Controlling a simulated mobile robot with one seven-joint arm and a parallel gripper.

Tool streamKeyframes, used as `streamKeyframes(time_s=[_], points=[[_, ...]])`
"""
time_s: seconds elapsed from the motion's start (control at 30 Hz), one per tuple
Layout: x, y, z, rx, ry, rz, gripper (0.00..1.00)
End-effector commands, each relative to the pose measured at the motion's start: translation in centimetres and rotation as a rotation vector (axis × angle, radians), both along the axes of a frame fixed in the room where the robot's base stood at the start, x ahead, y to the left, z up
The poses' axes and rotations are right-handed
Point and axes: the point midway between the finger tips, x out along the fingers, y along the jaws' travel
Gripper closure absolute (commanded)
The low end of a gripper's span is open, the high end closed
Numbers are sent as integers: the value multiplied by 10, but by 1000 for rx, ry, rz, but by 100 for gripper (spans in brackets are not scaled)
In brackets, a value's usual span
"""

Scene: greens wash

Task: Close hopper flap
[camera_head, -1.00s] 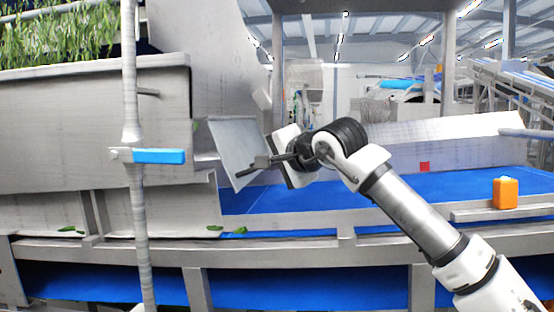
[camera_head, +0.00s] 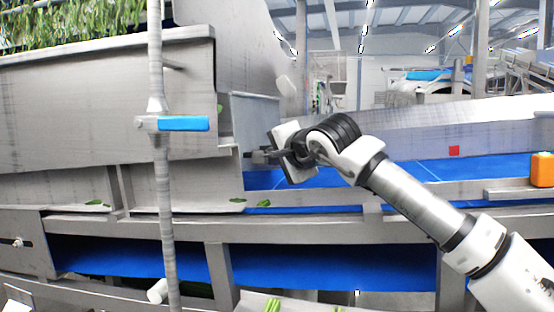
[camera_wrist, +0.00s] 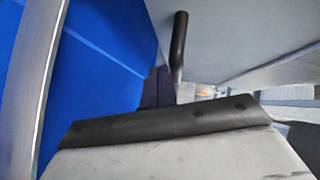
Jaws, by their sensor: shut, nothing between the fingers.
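The hopper flap (camera_head: 257,118) is a flat grey panel at the right end of the grey hopper (camera_head: 100,110). It now looks nearly upright and lies close to the hopper's end; whether it is fully flush is not clear. My gripper (camera_head: 250,157) is shut, with its dark fingers at the lower part of the flap. I cannot tell whether they touch it. In the wrist view a grey panel, apparently the flap (camera_wrist: 240,30), fills the upper right. A dark rod (camera_wrist: 180,45) stands in front of it.
A grey post with a blue handle (camera_head: 184,124) stands in front of the hopper. The blue conveyor belt (camera_head: 420,172) runs behind and right of my gripper, edged by metal rails. An orange box (camera_head: 541,169) sits at the far right. Green leaves lie on the ledge.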

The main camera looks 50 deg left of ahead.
Motion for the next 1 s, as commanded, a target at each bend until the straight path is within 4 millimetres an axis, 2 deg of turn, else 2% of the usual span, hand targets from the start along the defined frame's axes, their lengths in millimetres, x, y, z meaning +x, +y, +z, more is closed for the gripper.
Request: streamKeyframes(time_s=[0.3, 0.47, 0.8, 1.0], points=[[0, -1, 0, 0, 0, 0, 100], [-3, -13, 3, 1, -1, -2, 100], [-24, -82, 23, 0, -3, -3, 100], [-33, -113, 34, 1, -1, -2, 100]])
